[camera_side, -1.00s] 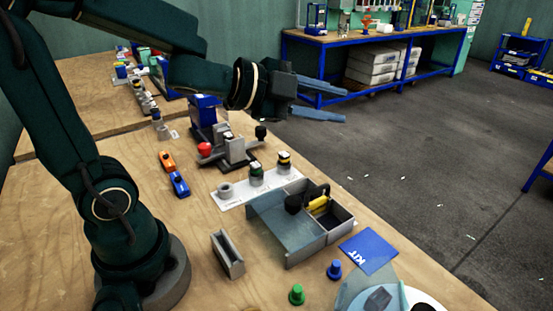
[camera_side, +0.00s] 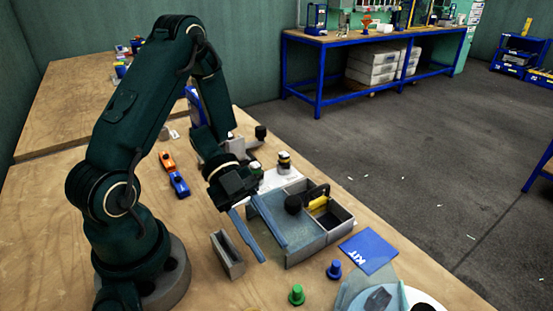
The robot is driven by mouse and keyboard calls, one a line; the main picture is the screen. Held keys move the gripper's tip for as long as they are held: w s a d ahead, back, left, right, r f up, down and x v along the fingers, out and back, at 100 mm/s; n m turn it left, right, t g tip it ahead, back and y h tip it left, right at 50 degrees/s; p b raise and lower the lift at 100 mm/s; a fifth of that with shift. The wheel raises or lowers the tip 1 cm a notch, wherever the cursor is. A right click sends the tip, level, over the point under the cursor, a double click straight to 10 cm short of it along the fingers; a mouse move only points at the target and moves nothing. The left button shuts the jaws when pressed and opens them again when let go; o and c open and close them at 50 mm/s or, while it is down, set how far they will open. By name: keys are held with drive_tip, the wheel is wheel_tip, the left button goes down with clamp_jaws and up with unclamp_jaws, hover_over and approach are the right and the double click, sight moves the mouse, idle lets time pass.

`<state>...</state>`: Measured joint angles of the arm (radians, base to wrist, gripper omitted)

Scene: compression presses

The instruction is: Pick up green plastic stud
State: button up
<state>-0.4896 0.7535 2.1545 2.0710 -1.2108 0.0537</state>
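The green plastic stud (camera_side: 296,295) stands upright on the wooden table near the bottom edge of the side view. My gripper (camera_side: 264,240) is open, with its two long blue-grey fingers spread apart and pointing down toward the front. It is above and behind the stud, over the left side of the grey bin, and does not touch the stud. Nothing shows between the fingers.
A blue stud (camera_side: 334,270) stands right of the green one. A grey divided bin (camera_side: 337,223), a grey slotted block (camera_side: 228,255), a blue KIT card (camera_side: 369,251) and a round clear-sided fixture (camera_side: 425,300) surround it. Bare table (camera_side: 225,292) lies left of the green stud.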

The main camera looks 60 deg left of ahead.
sight(298, 288)
drive_tip(key=x, duration=0.9)
drive_tip(key=shift+d, duration=0.15)
clamp_jaws()
